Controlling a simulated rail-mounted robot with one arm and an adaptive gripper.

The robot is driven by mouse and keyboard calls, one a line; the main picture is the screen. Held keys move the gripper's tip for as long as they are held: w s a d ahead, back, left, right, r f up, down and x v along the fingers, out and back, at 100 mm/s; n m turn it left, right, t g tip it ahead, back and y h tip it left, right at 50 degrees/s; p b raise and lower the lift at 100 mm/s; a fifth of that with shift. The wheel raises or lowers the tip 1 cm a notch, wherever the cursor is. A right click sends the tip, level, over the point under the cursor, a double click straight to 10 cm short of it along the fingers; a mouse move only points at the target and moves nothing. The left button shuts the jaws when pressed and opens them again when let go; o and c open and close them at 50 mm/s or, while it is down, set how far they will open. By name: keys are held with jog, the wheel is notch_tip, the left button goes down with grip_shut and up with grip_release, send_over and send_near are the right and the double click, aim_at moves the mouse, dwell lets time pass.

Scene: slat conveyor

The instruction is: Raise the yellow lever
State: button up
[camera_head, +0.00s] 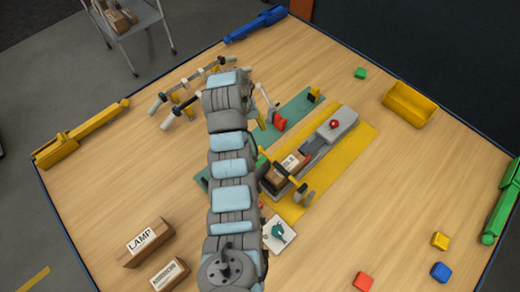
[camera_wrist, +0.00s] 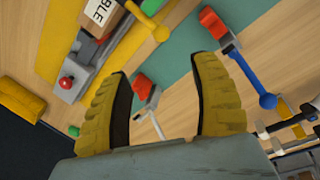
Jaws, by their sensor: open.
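In the wrist view my gripper (camera_wrist: 162,66) is open, its two yellow-padded fingers spread and nothing held. A lever with a yellow ball end (camera_wrist: 160,33) shows beyond the fingertips near the top, beside the conveyor. What seems to be the same yellow lever (camera_head: 264,155) shows just right of my arm in the head view. A white lever on a red base (camera_wrist: 146,88) appears between the fingers; I cannot tell how near. A blue lever on a red base (camera_wrist: 245,72) lies right of the right finger. In the head view my arm hides most of the gripper.
A grey conveyor (camera_head: 341,124) with a red button and a labelled box (camera_head: 285,168) stands on a yellow mat. A teal mat (camera_head: 297,104) lies alongside. A rack of bars (camera_head: 185,92) stands left of my arm.

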jog(key=p, duration=0.1)
send_near(260, 148)
jog(key=f, duration=0.3)
jog(key=d+f, duration=0.1)
jog(key=f, duration=0.1)
jog(key=shift+f, duration=0.15)
jog(key=shift+w+d+f, duration=0.15)
jog(key=shift+w+f, duration=0.05)
jog(key=shift+f, duration=0.8)
jog(key=shift+d+f+b, duration=0.15)
jog(key=shift+f+b, duration=0.2)
jog(key=shift+f, duration=0.55)
jog(key=shift+d+f+b, duration=0.15)
jog(key=shift+f+b, duration=0.2)
jog(key=shift+f, duration=0.55)
grip_shut()
